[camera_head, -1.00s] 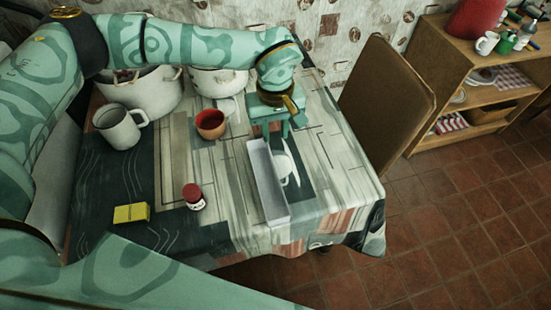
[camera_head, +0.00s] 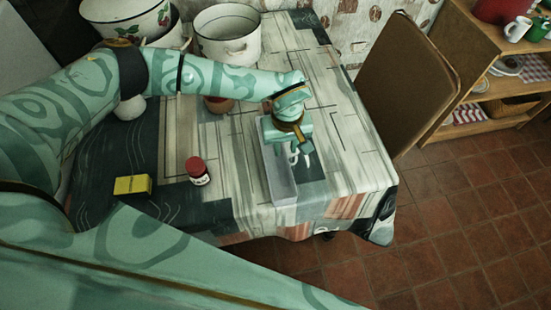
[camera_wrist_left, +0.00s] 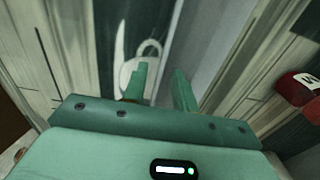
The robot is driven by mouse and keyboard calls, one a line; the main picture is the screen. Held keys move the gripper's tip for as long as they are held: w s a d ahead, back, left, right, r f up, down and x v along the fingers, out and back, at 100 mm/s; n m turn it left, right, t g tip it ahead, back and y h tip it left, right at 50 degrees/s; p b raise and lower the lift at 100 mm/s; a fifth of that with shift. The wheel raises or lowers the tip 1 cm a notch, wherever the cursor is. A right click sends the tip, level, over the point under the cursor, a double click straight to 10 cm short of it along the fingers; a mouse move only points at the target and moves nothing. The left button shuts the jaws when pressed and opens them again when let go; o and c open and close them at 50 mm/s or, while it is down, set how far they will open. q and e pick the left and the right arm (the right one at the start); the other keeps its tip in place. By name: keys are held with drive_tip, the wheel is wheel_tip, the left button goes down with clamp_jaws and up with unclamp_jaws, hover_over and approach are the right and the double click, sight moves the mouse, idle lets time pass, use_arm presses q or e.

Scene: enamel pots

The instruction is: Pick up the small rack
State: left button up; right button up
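The small rack (camera_head: 281,182), a long narrow grey-white tray-like piece, lies near the right side of the table and partly behind my left gripper. In the left wrist view its grey wall (camera_wrist_left: 194,48) runs away beyond the fingertips. My left gripper (camera_head: 300,154) points down over the rack's right side. Its two fingers (camera_wrist_left: 159,83) are apart with nothing seen between them. Whether they touch the rack I cannot tell. A white cup-like item (camera_wrist_left: 137,66) shows beside the rack, just past the left finger. My right gripper is out of view.
A red-lidded jar (camera_head: 197,171) and a yellow box (camera_head: 132,186) stand left of the rack. A red bowl (camera_head: 218,104) is partly behind my arm. A white pot (camera_head: 228,38) stands at the back. A chair (camera_head: 402,85) is right of the table.

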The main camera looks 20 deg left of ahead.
use_arm(q)
drive_tip(key=shift+f, duration=0.65)
drive_tip(key=shift+r, duration=0.1)
clamp_jaws()
